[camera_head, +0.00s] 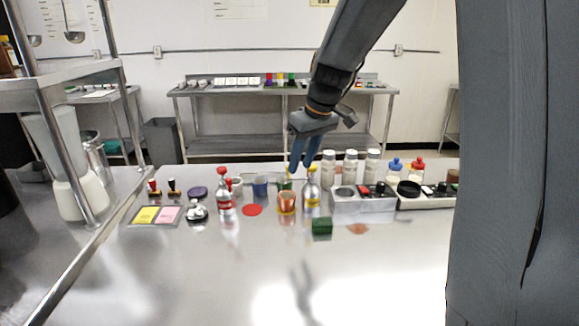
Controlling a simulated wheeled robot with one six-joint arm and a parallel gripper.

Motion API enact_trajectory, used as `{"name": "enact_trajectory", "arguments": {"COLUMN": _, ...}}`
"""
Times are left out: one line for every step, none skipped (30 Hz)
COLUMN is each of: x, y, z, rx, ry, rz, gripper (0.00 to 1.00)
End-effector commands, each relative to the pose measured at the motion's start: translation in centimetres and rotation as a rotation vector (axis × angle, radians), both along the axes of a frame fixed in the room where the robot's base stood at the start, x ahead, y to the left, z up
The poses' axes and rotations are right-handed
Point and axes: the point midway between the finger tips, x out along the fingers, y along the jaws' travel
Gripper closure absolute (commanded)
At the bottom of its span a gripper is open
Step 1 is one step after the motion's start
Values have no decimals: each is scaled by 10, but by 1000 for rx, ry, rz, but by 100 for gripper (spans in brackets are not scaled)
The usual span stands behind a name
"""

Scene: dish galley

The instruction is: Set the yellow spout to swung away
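No spout that is plainly yellow stands out.
A copper-coloured cup (287,203) and a green block (322,226) sit close to the yellow-banded bottle. A grey caddy (362,207) and several white-topped shakers (350,163) stand to the right. A yellow and pink pad (157,214) lies left. The counter's front is clear.

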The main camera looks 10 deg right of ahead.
Motion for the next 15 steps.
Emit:
{"name": "enact_trajectory", "arguments": {"x": 20, "y": -3, "z": 8, "rx": 6, "ry": -24, "rz": 37, "gripper": 68}}
{"name": "enact_trajectory", "arguments": {"x": 28, "y": -4, "z": 13, "rx": 7, "ry": -37, "rz": 60, "gripper": 68}}
{"name": "enact_trajectory", "arguments": {"x": 37, "y": -4, "z": 19, "rx": 11, "ry": -51, "rz": 85, "gripper": 68}}
{"name": "enact_trajectory", "arguments": {"x": 42, "y": -5, "z": 22, "rx": 11, "ry": -59, "rz": 101, "gripper": 68}}
{"name": "enact_trajectory", "arguments": {"x": 47, "y": -6, "z": 25, "rx": 11, "ry": -66, "rz": 113, "gripper": 68}}
{"name": "enact_trajectory", "arguments": {"x": 51, "y": -6, "z": 27, "rx": 13, "ry": -72, "rz": 126, "gripper": 68}}
{"name": "enact_trajectory", "arguments": {"x": 53, "y": -5, "z": 27, "rx": 14, "ry": -75, "rz": 132, "gripper": 68}}
{"name": "enact_trajectory", "arguments": {"x": 54, "y": -5, "z": 27, "rx": 15, "ry": -77, "rz": 136, "gripper": 68}}
{"name": "enact_trajectory", "arguments": {"x": 56, "y": -4, "z": 24, "rx": 14, "ry": -78, "rz": 140, "gripper": 68}}
{"name": "enact_trajectory", "arguments": {"x": 57, "y": -3, "z": 21, "rx": 14, "ry": -78, "rz": 142, "gripper": 68}}
{"name": "enact_trajectory", "arguments": {"x": 58, "y": -2, "z": 17, "rx": 14, "ry": -77, "rz": 142, "gripper": 68}}
{"name": "enact_trajectory", "arguments": {"x": 59, "y": -1, "z": 12, "rx": 13, "ry": -76, "rz": 142, "gripper": 68}}
{"name": "enact_trajectory", "arguments": {"x": 60, "y": 0, "z": 8, "rx": 13, "ry": -76, "rz": 142, "gripper": 68}}
{"name": "enact_trajectory", "arguments": {"x": 62, "y": 1, "z": 3, "rx": 14, "ry": -76, "rz": 141, "gripper": 68}}
{"name": "enact_trajectory", "arguments": {"x": 64, "y": 3, "z": -2, "rx": 14, "ry": -76, "rz": 141, "gripper": 68}}
